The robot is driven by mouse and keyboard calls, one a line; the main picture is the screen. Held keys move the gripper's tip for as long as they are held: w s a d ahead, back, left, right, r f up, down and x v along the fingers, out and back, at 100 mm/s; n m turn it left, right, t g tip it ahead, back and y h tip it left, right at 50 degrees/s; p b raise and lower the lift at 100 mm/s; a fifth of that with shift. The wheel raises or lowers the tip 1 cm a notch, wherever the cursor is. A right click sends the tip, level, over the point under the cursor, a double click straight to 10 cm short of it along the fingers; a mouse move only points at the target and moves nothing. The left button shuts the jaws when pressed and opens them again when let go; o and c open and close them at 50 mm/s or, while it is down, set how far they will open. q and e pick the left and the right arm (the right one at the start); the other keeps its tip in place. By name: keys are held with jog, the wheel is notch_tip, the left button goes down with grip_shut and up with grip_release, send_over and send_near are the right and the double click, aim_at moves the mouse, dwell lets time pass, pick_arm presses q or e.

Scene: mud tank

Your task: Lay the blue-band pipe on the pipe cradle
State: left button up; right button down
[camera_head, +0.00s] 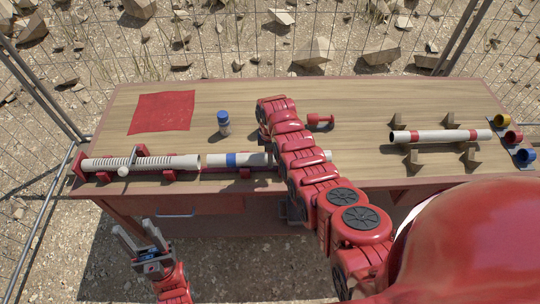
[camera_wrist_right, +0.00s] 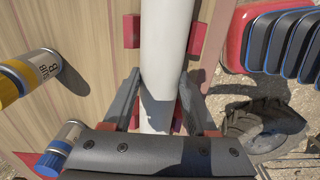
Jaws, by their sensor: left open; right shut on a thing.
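The blue-band pipe is white with a blue band (camera_head: 231,160). It lies along the table's front left, in line with a ribbed white pipe (camera_head: 175,162), with red supports (camera_head: 244,173) under it. My right arm crosses it and hides part of it. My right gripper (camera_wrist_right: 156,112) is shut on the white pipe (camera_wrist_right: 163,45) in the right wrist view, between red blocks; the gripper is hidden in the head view. My left gripper (camera_head: 139,243) is open and empty, below the table's front left. I cannot tell which supports are the pipe cradle.
Another white pipe (camera_head: 440,136) lies at the right among brown wedge blocks (camera_head: 412,159). A blue-capped bottle (camera_head: 223,123), a red mat (camera_head: 161,113) and a red object (camera_head: 320,120) stand or lie behind. Yellow, red and blue rings (camera_head: 525,156) sit at the right edge.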

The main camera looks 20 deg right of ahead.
dwell(0.3)
jog(key=shift+c, duration=0.6)
grip_release()
jog(key=shift+f, duration=0.1)
jog(key=shift+w+r+b, duration=0.1)
jog(key=shift+r+b, duration=0.25)
jog(key=shift+r, duration=0.35)
notch_tip(320, 180, up, 6)
jog(key=shift+b, duration=0.9)
notch_tip(320, 180, up, 10)
jog(key=p, duration=0.8)
